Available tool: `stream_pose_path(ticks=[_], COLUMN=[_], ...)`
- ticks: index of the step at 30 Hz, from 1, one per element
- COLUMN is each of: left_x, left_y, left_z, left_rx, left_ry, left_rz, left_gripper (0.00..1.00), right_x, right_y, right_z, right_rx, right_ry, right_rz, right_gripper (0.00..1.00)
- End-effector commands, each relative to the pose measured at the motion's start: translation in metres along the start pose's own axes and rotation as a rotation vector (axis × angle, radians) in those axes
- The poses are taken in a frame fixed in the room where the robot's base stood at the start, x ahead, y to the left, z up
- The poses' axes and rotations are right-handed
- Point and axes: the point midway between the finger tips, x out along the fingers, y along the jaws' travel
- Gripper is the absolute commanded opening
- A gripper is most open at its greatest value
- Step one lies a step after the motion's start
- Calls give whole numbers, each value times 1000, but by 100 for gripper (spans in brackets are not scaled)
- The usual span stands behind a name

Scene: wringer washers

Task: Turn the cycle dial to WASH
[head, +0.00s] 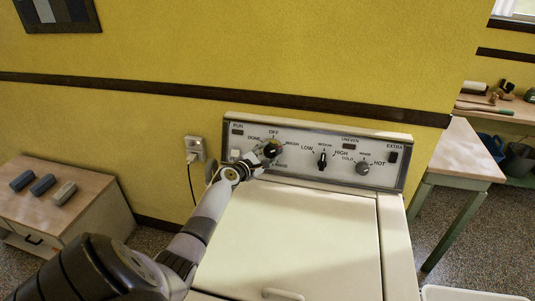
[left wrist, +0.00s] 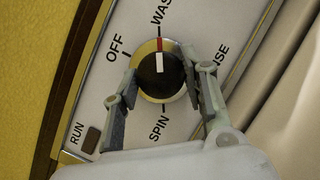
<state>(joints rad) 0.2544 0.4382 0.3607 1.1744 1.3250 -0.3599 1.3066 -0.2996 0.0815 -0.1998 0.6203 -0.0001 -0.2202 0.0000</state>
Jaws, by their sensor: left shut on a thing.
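The cycle dial (head: 271,150) is a round black knob with a gold-toned rim at the left of the washer's control panel. In the left wrist view the cycle dial (left wrist: 161,80) has a white and red pointer mark facing up the picture, toward the WASH lettering (left wrist: 162,12). OFF is to its left and SPIN below it. My left gripper (head: 256,160) is at the dial and partly hides it in the head view. In the left wrist view its fingers (left wrist: 160,84) are on either side of the knob, shut on it. My right gripper is not in view.
The panel also carries a black middle knob (head: 322,160) and a grey temperature knob (head: 362,168), clear of my gripper. The flat washer lid (head: 300,235) lies below. A wall outlet (head: 195,148) with a cord is at the left. A low cabinet (head: 75,200) stands further left.

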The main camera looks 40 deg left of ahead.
Motion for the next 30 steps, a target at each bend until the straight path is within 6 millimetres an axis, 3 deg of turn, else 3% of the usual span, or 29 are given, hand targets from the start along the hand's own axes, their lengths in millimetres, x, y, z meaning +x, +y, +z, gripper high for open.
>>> stream_pose_path(ticks=[2, 3, 11, 23, 30], left_x=[0, 0, 0, -5, -39], left_y=[-3, -3, -1, -1, -2], left_z=[-1, -1, 0, -1, -1], left_rx=[-1, -1, -2, -1, 0], left_ry=[1, 1, 0, 0, 1], left_rz=[-5, -5, -2, -1, -3], left_gripper=[12, 42, 60, 60, 60], right_x=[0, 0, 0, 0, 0], right_y=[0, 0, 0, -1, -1], right_z=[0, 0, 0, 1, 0], right_rx=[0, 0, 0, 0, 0], right_ry=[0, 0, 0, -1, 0], right_rz=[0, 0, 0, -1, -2], right_gripper=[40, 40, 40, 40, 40])
